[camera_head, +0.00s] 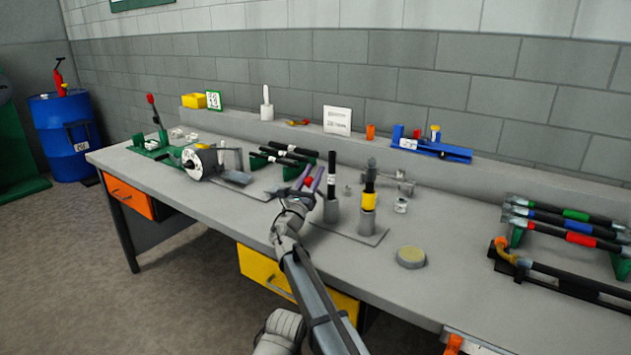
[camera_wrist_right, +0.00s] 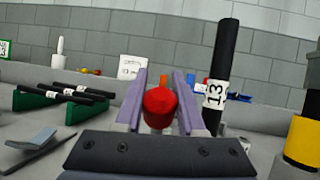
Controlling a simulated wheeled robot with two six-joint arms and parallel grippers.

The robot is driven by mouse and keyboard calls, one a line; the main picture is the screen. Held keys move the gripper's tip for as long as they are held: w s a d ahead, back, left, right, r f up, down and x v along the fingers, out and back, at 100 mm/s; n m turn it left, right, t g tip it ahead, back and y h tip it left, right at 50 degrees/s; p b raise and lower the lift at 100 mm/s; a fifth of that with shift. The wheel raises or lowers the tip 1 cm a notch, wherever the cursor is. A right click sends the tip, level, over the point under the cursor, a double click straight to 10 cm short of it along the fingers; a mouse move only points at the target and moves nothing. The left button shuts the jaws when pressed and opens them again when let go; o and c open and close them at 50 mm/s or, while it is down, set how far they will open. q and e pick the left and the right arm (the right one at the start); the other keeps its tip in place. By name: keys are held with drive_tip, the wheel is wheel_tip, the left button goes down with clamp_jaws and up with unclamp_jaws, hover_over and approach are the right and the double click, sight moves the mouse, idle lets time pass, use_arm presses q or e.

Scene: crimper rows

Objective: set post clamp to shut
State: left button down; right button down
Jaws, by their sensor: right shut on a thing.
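My right gripper (camera_head: 309,179) is shut on a red knob (camera_wrist_right: 160,105), which sits between its two purple fingers in the right wrist view. What the knob is joined to below is hidden by the gripper. Just right of the gripper, a black hose (camera_head: 332,172) with a white label reading 13 stands upright in a grey holder (camera_head: 331,211). Beside it stands a second grey holder (camera_head: 367,222) with a yellow-banded black piece (camera_head: 369,198). Both are on a thin grey plate (camera_head: 347,234). I cannot tell how the clamp is set. My left gripper is not in view.
Black hoses on green rests (camera_head: 264,160) lie behind and left of the gripper. A grey fixture (camera_head: 391,178) stands behind the holders. A round tin (camera_head: 411,257) is at the right front. A hose rack (camera_head: 565,233) fills the right end; bench between is clear.

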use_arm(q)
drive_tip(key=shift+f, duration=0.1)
use_arm(e)
drive_tip(key=shift+s, duration=0.1)
drive_tip(key=c, duration=0.8)
unclamp_jaws()
